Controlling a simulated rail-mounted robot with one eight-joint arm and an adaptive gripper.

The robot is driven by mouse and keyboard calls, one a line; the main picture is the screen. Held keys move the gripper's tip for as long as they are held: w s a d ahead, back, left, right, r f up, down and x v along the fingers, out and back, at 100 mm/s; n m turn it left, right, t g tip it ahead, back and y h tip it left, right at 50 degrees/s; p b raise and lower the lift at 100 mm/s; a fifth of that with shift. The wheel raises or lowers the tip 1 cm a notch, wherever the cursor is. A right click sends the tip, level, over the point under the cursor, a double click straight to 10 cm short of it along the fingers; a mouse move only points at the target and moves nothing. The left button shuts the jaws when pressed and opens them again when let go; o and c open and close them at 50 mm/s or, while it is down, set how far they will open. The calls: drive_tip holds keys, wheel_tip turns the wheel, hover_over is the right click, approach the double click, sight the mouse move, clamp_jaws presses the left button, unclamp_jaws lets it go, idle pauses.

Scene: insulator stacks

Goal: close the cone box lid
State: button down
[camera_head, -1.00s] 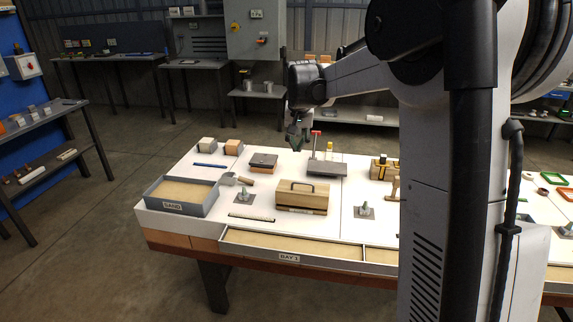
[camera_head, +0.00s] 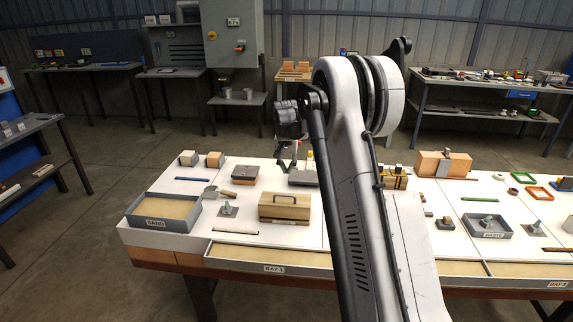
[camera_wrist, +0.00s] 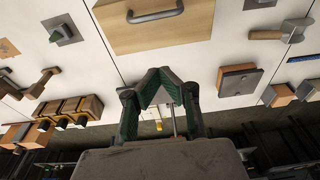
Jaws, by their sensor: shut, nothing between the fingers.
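No box is marked as the cone box. A wooden box (camera_head: 285,212) with a handle on top stands mid-table, at the near side. It also shows at the top of the wrist view (camera_wrist: 180,32). Its lid looks down, but I cannot tell if it is fully seated. A low grey box (camera_head: 304,179) stands behind it. My gripper (camera_head: 282,165) is above the table near the grey box, shut and empty. In the wrist view its fingertips (camera_wrist: 158,73) meet, apart from the wooden box. A red upright part (camera_head: 294,164) shows beside my gripper.
A sand tray (camera_head: 165,222) is at the left, with a scoop (camera_head: 211,191) and a small dark-topped box (camera_head: 244,173) nearby. A cone on a plate (camera_head: 228,210) stands left of the wooden box. Wooden blocks (camera_wrist: 78,108) show left in the wrist view.

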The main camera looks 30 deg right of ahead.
hover_over(286, 200)
drive_tip(key=w+d, duration=0.2)
drive_tip(key=w, duration=0.1)
wheel_tip(286, 200, down, 5)
drive_tip(key=shift+s+r, duration=0.1)
drive_tip(key=shift+s+a+f, duration=0.35)
drive_tip(key=shift+s+a, duration=0.1)
drive_tip(key=shift+s, duration=0.15)
drive_tip(key=shift+s+a+f, duration=0.35)
drive_tip(key=shift+s+a, duration=0.1)
drive_tip(key=shift+s, duration=0.15)
drive_tip(key=shift+s+a+f+p, duration=0.15)
drive_tip(key=shift+s+f+p, duration=0.05)
drive_tip(key=shift+f+p, duration=0.1)
drive_tip(key=shift+s, duration=0.15)
